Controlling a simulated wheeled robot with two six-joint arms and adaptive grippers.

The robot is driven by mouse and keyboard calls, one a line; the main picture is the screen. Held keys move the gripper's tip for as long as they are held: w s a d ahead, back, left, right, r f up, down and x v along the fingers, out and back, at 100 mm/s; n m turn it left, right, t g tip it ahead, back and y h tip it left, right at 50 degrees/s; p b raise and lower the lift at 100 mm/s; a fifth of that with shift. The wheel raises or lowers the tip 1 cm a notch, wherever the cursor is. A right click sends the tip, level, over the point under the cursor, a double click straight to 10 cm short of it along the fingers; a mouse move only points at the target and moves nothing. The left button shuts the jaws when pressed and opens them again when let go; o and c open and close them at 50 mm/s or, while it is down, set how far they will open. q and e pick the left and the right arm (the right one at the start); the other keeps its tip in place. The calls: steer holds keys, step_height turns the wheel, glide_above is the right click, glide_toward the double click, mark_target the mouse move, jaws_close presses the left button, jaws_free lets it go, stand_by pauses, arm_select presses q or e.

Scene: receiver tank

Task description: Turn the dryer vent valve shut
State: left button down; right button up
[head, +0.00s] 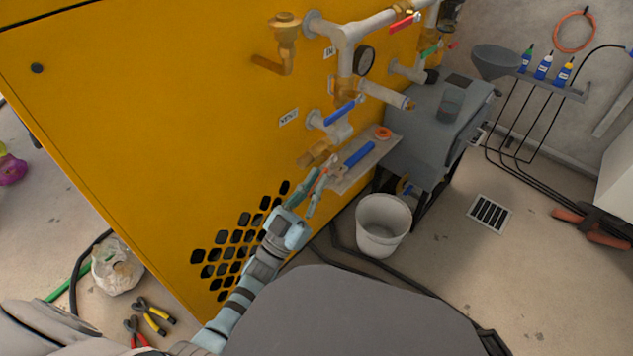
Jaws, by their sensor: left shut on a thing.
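The vent valve has a blue lever (341,111) on a white pipe beside a VENT label (289,118) on the yellow cabinet. The lever points up and to the right in the head view. A brass outlet (316,154) angles down to the left below it. My left gripper (322,178) is below the outlet, at the left end of a small shelf, apart from the blue lever. It is shut on a small orange-red thing, mostly hidden between its fingers; I cannot tell what it is. My right gripper is not in view.
The small shelf (372,159) carries a blue-handled tool (360,154) and an orange ring (383,133). A pressure gauge (364,60), a red lever (405,22) and other pipes are above. A white bucket (383,225) stands on the floor below. Pliers (152,314) lie at lower left.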

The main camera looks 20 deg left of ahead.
arm_select(q)
steer(key=c, duration=2)
jaws_free()
steer(key=shift+c, duration=0.2)
steer(key=v, duration=1.2)
